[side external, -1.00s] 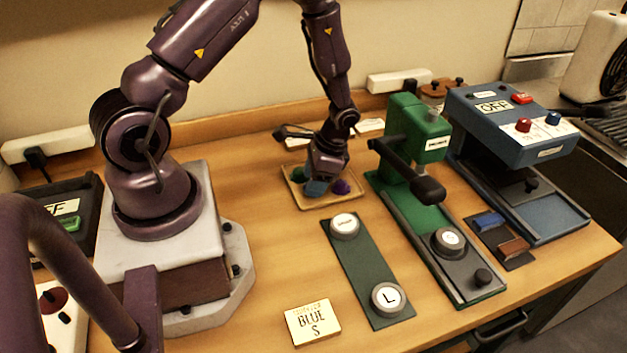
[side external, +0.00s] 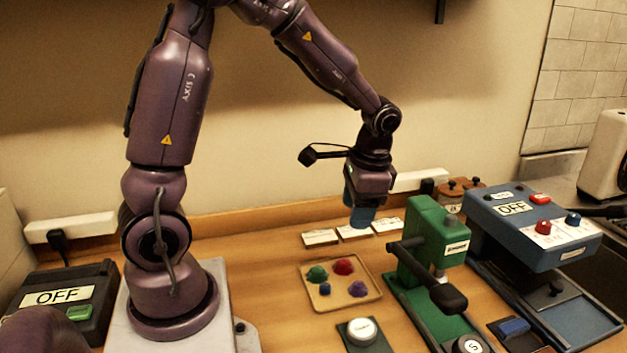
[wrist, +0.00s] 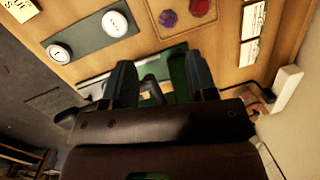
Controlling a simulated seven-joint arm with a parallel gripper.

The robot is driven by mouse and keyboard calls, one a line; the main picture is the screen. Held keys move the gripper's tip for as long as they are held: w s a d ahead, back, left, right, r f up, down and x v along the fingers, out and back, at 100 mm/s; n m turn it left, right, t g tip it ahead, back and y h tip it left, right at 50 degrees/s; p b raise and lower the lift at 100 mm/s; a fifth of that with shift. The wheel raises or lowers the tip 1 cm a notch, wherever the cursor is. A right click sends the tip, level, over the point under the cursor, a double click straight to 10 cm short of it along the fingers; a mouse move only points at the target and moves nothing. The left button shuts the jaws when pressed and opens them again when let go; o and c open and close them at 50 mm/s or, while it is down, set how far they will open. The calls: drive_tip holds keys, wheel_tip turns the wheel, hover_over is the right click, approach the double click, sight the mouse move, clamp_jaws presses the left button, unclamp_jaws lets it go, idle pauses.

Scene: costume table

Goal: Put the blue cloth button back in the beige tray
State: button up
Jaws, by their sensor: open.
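The beige tray (side external: 372,293) lies on the wooden table in the side view, and part of its rim shows in the wrist view (wrist: 182,34). The small blue cloth button (side external: 325,289) sits inside the tray, with a green piece (side external: 317,273), a red piece (side external: 343,266) and a purple piece (side external: 358,289). The wrist view shows the purple and red pieces but not the blue one. My gripper (side external: 360,216) is raised well above the table, behind the tray. In the wrist view its two fingers (wrist: 157,82) stand apart with nothing held between them.
A green press (side external: 430,245) with a black handle stands right of the tray. A blue machine (side external: 535,225) marked OFF is farther right. A white round die (side external: 362,330) sits in front of the tray. Label cards (side external: 355,231) lie behind it.

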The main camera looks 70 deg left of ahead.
drive_tip(key=s+d+r+n+t+h, duration=0.1)
drive_tip(key=s+d+r+t, duration=0.5)
drive_tip(key=s+r, duration=0.5)
wheel_tip(320, 180, up, 2)
drive_tip(key=d, duration=0.2)
drive_tip(key=shift+s+d+n+t+h, duration=0.3)
drive_tip(key=shift+s+d+n+t, duration=0.05)
drive_tip(key=shift+n+t, duration=0.05)
